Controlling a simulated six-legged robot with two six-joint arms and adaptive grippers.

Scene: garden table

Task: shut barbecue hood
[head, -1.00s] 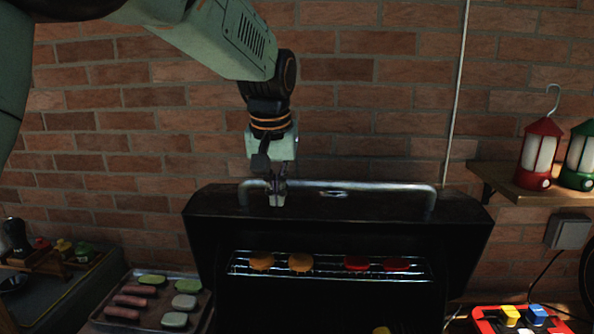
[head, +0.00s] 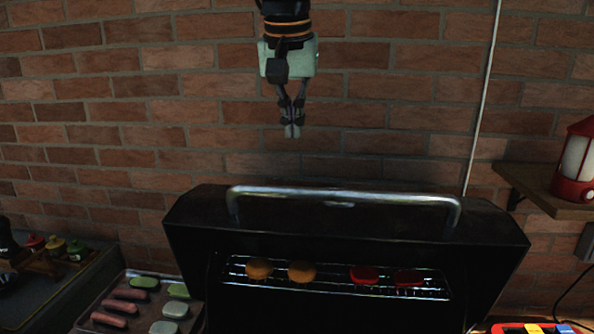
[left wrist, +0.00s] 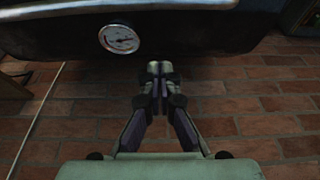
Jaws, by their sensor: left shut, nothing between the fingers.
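The black barbecue hood (head: 300,222) stands raised in the head view, with the grill opening uncovered below it. Its metal bar handle (head: 345,194) runs along the top. My left gripper (head: 292,134) points down, fingers together and empty, above the left part of the handle in the picture and apart from it. In the left wrist view, the closed fingertips (left wrist: 160,68) show below the dark hood (left wrist: 185,35) with its round gauge (left wrist: 120,39). My right gripper is not in view.
A grill rack (head: 335,282) with orange and red food pieces shows in the opening. A food tray (head: 135,327) lies at the lower left. A wooden shelf (head: 530,190) with a red lantern (head: 575,165) is at right. The brick wall (head: 120,140) is close behind.

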